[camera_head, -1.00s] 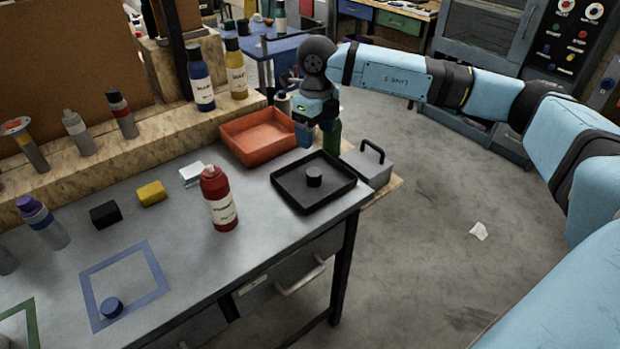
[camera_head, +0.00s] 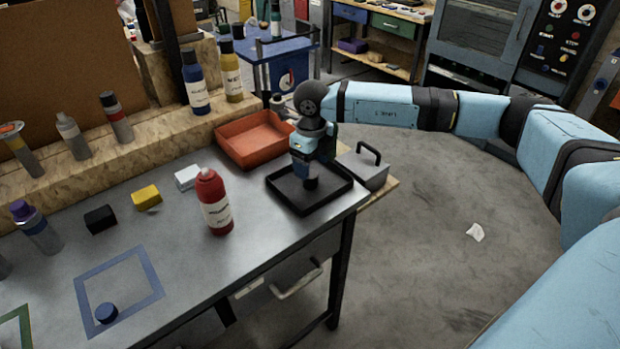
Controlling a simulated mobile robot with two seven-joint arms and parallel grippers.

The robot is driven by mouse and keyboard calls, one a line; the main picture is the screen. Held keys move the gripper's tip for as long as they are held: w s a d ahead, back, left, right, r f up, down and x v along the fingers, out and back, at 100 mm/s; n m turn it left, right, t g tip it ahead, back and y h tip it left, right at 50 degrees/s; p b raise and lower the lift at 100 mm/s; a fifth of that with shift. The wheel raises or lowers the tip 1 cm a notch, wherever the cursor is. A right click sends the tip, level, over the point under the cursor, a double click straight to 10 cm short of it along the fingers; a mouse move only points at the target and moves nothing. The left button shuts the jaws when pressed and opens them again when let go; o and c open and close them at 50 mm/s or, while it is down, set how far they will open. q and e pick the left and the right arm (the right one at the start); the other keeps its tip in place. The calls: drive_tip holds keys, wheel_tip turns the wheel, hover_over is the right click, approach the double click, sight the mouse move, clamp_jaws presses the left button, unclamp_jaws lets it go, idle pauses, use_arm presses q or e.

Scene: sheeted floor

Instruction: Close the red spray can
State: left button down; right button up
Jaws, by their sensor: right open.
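The red spray can (camera_head: 215,205) stands upright on the grey workbench, left of the black tray. It has a white label and a narrow red top with no separate cap on it. A small black cap (camera_head: 311,184) sits in the shallow black tray (camera_head: 286,197) near the bench's right corner. My right gripper (camera_head: 309,176) points down over the tray, open, with its fingertips at the cap. I cannot tell whether the fingers are around the cap or just above it. My left gripper is not in view.
An orange bin (camera_head: 252,141) stands behind the tray, and a grey box with a black handle (camera_head: 363,167) stands to its right. A white block (camera_head: 187,178), yellow block (camera_head: 147,197) and black block (camera_head: 100,219) lie left of the can. Several bottles line the wooden ledge behind.

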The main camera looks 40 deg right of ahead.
sight(311, 175)
drive_tip(key=shift+f, duration=0.15)
wheel_tip(311, 175, down, 5)
drive_tip(key=shift+w+d, duration=0.1)
drive_tip(key=shift+w, duration=0.05)
idle(0.4)
drive_tip(key=shift+c, duration=0.2)
drive_tip(key=c, duration=0.9)
